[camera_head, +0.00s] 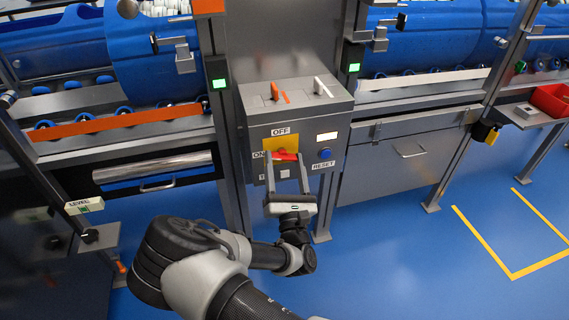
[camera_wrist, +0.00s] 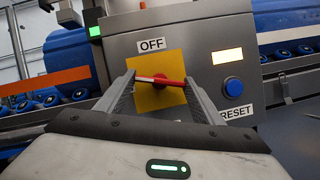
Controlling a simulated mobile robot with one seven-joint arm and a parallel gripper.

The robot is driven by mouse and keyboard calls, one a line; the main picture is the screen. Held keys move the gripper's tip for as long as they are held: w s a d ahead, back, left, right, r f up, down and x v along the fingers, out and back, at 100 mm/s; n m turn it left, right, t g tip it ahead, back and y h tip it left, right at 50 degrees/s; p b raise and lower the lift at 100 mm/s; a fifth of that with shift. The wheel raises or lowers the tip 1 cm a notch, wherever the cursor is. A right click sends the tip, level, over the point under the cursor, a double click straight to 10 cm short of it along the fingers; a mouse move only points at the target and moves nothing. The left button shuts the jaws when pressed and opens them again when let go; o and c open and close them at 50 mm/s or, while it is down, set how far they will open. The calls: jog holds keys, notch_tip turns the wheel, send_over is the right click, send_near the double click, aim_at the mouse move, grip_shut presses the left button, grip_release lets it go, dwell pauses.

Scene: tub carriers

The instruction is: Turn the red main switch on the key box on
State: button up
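The grey key box (camera_head: 340,118) stands in the middle of the head view. On its front is a yellow plate (camera_head: 285,142) with OFF above it and ON at its left. The red main switch (camera_head: 284,156) lies nearly level across this plate; in the wrist view the switch (camera_wrist: 165,81) has its pale end at the left, the ON side. My gripper (camera_head: 286,160) is at the plate, fingers spread, one beside each end of the switch. It also shows in the wrist view (camera_wrist: 159,82). I cannot tell whether the fingertips touch the switch.
A blue RESET button (camera_head: 325,153) and a lit panel (camera_head: 327,136) sit right of the plate. An orange lever (camera_head: 275,92) and a white lever (camera_head: 322,87) stand on the box top. Frame posts flank the box. Blue floor (camera_head: 400,270) is clear at the right.

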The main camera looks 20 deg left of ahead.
jog(key=c, duration=0.3)
jog(key=n+p, duration=0.1)
jog(key=n+y+p, duration=0.1)
jog(key=shift+d+r+p, duration=0.1)
jog(key=shift+r+p, duration=0.2)
jog(key=shift+p, duration=0.05)
jog(key=n+y+p, duration=0.1)
jog(key=n+p, duration=0.1)
jog(key=n, duration=0.1)
jog(key=shift+f+g, duration=0.15)
jog(key=shift+g, duration=0.25)
jog(key=shift+f+n+y, duration=0.25)
jog(key=shift+n+y, duration=0.15)
jog(key=shift+n, duration=0.1)
jog(key=o, duration=1)
jog(key=shift+o, duration=0.2)
